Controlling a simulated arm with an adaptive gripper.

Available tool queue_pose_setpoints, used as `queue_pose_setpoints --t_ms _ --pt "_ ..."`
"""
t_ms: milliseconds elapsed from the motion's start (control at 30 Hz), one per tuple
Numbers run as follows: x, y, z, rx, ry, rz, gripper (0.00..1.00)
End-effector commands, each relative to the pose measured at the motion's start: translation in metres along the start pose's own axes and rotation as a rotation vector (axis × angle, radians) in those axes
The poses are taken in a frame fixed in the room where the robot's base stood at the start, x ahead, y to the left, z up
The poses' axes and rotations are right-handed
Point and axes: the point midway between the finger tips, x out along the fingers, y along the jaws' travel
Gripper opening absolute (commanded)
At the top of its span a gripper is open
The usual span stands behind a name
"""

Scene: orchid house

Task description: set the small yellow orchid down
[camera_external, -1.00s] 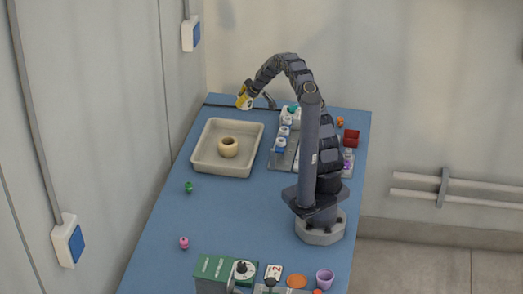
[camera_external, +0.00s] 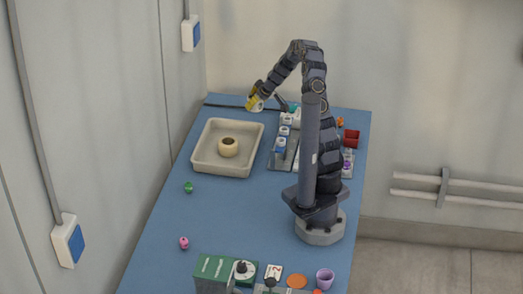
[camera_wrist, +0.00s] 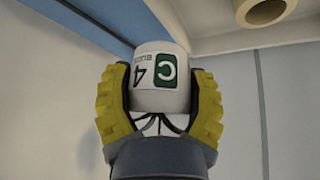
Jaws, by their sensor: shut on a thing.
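My gripper (camera_external: 256,103) is at the far end of the blue table, behind the tray. In the wrist view, its yellow ridged fingers (camera_wrist: 160,85) are shut on a white cylindrical pot (camera_wrist: 160,88), marked with a dark green square with a "C" and a "4". White and dark green pieces show below it, between the fingers. I see no yellow bloom for certain. In the external view the held pot is small, partly covered by the fingers, and seems clear of the table.
A beige tray (camera_external: 212,140) holds a cream ring-shaped pot (camera_external: 228,147). To its right, a grey rack (camera_external: 276,163) carries white and blue bottles. A red box (camera_external: 351,138) is farther right. Small green (camera_external: 188,187) and pink (camera_external: 184,243) items lie on the left. The table's middle (camera_external: 235,215) is clear.

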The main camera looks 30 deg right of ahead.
Motion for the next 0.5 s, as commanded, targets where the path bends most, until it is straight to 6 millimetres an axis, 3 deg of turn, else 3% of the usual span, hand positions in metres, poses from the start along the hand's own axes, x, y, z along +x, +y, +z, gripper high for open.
queue_pose_setpoints --t_ms 133,233,500 --pt "0.0 -0.016 0.003 -0.042 0.001 -0.032 0.27" --pt "0.0 -0.045 0.01 -0.126 0.001 -0.091 0.27" --pt "-0.016 -0.169 0.053 -0.544 0.011 -0.362 0.27"
